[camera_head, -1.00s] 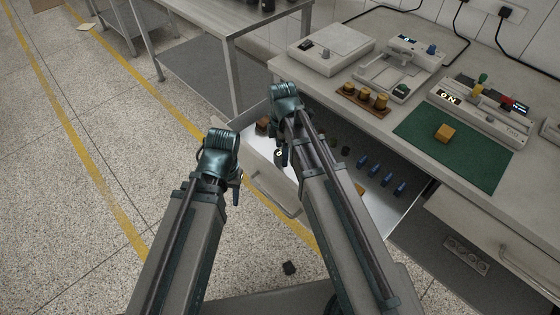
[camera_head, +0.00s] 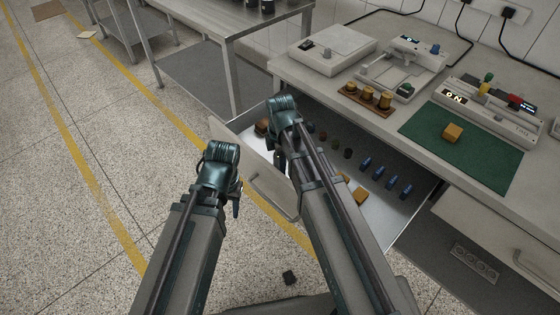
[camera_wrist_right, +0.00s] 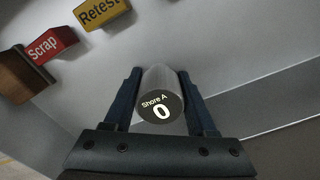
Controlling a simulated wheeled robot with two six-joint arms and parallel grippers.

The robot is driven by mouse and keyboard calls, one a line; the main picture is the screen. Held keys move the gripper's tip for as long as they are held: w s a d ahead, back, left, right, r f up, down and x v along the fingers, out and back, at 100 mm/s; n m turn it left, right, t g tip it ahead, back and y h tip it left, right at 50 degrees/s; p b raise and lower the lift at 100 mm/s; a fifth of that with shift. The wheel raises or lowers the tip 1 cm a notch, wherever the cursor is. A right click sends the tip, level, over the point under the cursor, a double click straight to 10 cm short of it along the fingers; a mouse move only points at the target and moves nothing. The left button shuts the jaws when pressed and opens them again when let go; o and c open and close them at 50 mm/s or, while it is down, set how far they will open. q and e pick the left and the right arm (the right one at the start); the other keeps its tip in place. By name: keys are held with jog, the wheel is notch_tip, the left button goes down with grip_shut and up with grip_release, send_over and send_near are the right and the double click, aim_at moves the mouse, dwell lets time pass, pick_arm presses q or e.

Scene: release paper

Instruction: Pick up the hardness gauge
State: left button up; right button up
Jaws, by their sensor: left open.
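The hardness gauge (camera_wrist_right: 160,95) shows in the right wrist view as a grey cylinder with a dark round face marked "Shore A 0". My right gripper (camera_wrist_right: 161,85) has one finger close against each side of it and is shut on it. In the head view my right gripper (camera_head: 281,158) is over the front left part of the open drawer (camera_head: 268,178), and the gauge is mostly hidden there. My left gripper (camera_head: 237,205) is open and empty, outside the drawer front, left of the right arm.
Red "Scrap" (camera_wrist_right: 52,44) and yellow "Retest" (camera_wrist_right: 101,12) blocks lie in the drawer. Blue pieces (camera_head: 391,182) stand at its right. The bench above holds a green mat (camera_head: 480,165), a brass weight rack (camera_head: 365,101) and instruments.

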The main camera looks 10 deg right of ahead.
grip_shut()
notch_tip(320, 180, up, 10)
jog(key=p, duration=1)
